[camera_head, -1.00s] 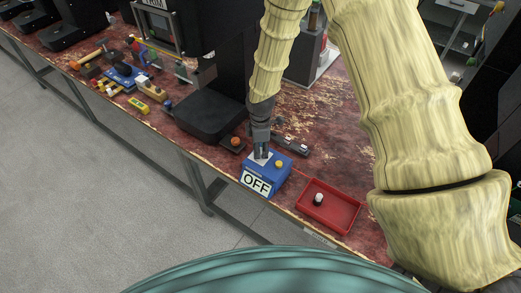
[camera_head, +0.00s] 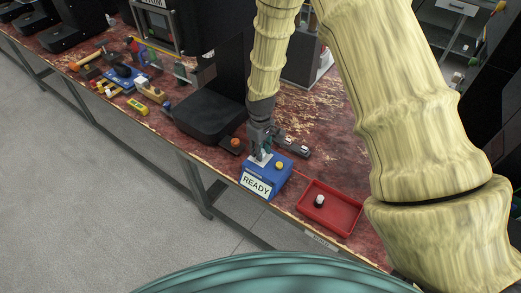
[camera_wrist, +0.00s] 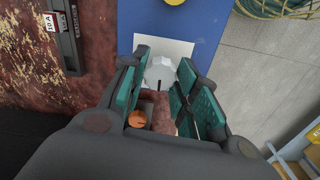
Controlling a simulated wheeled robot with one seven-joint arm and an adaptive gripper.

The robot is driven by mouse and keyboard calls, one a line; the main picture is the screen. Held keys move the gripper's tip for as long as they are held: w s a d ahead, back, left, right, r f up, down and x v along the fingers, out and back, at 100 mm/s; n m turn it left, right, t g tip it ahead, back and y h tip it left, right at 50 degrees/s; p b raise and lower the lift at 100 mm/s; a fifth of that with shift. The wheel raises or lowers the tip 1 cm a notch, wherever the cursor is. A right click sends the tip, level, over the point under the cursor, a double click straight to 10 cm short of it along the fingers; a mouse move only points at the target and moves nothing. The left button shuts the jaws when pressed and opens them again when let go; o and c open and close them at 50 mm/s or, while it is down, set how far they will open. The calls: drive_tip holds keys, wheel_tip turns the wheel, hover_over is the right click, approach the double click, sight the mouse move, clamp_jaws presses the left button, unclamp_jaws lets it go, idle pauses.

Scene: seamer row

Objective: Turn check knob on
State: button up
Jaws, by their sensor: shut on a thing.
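The check knob (camera_wrist: 160,72) is a pale grey faceted knob with a dark pointer line, on a white plate on top of a blue box (camera_head: 280,177). The front sign (camera_head: 257,185) of the box reads "READY". My gripper (camera_head: 262,155) points down over the left part of the box top. In the wrist view, its green-padded fingers (camera_wrist: 164,76) are on either side of the knob, shut on it. The pointer line points toward the bottom of the wrist view. In the head view the fingers largely hide the knob.
A yellow button (camera_head: 279,166) is on the box beside my gripper. A red tray (camera_head: 345,226) with a small white-topped piece (camera_head: 319,201) stands to the right. A small box with an orange button (camera_head: 236,143) and a black machine base (camera_head: 208,116) are to the left.

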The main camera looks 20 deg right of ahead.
drive_tip(key=shift+m, duration=0.5)
